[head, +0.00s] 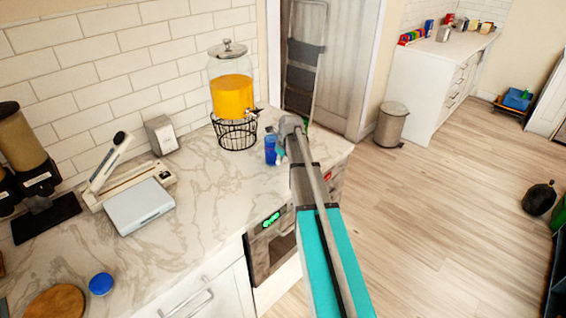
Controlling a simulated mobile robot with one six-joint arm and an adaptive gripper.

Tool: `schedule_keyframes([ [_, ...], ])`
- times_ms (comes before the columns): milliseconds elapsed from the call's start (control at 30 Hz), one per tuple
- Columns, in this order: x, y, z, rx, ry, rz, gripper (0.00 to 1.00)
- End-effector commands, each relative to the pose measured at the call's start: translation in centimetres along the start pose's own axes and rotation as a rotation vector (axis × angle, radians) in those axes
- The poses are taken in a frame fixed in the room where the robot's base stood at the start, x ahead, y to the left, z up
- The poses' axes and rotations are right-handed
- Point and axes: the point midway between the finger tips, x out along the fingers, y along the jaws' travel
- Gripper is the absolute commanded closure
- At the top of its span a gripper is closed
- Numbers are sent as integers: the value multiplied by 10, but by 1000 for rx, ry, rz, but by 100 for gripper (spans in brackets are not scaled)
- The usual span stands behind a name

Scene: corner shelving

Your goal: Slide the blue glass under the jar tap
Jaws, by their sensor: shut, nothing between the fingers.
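The blue glass (270,150) stands upright on the marble counter, to the right of the jar's wire stand and a little nearer to me. The glass jar (231,92) holds orange liquid and has a lid; it sits on a black wire stand (237,133). Its tap (251,114) is on the right side, above and to the left of the glass. My gripper (279,158) is shut and empty, just right of the glass. Its fingers are small and partly hidden by my arm, and I cannot tell whether they touch the glass.
A napkin dispenser (161,135), a grey-topped device (138,204), a blue round lid (101,284) and a wooden board (56,302) lie left along the counter. The counter's right end is close behind my arm. The marble between dispenser and stand is clear.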

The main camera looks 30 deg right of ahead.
Motion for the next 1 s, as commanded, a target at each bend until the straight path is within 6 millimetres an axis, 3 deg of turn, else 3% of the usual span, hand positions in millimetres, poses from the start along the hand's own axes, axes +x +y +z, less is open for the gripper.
schedule_keyframes([
  [267,0,0,1,0,0,0,100],
  [533,9,-1,29,0,0,0,100],
  [1000,8,0,26,1,0,0,100],
])
